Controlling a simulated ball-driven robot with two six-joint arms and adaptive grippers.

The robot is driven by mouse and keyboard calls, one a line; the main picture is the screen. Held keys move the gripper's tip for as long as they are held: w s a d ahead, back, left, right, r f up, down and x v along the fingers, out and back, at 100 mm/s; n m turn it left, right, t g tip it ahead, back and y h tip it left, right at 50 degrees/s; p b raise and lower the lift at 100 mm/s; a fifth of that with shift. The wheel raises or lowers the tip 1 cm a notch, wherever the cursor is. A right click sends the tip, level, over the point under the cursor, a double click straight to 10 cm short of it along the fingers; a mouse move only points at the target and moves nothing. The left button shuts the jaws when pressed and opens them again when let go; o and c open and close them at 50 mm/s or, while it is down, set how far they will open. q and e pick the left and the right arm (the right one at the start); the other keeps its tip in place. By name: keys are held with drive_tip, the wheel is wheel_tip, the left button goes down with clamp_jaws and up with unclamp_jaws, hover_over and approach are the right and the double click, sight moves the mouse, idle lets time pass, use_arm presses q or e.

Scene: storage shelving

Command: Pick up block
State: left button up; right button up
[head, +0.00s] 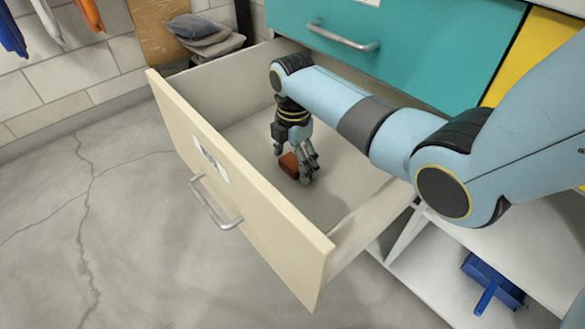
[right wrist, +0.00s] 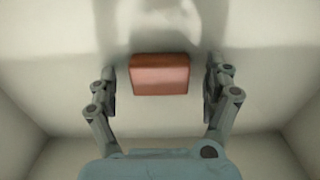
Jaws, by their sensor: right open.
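A small red-brown block (head: 289,165) lies on the floor of the open cream drawer (head: 230,175). My right gripper (head: 299,172) is down inside the drawer at the block, fingers pointing down. In the right wrist view the block (right wrist: 160,74) lies between the two fingers of the open gripper (right wrist: 159,82), with a visible gap on each side. In the head view the fingers partly cover the block. My left gripper is in neither view.
The drawer's walls and its front panel with a metal handle (head: 215,205) surround the gripper. A closed teal drawer (head: 420,45) is above. A blue dustpan (head: 492,283) lies on the lower white shelf. Grey folded cloths (head: 207,37) lie behind the drawer.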

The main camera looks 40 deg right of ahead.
drive_tip(key=shift+f, duration=0.1)
drive_tip(key=c, duration=1.2)
drive_tip(key=shift+o, duration=0.2)
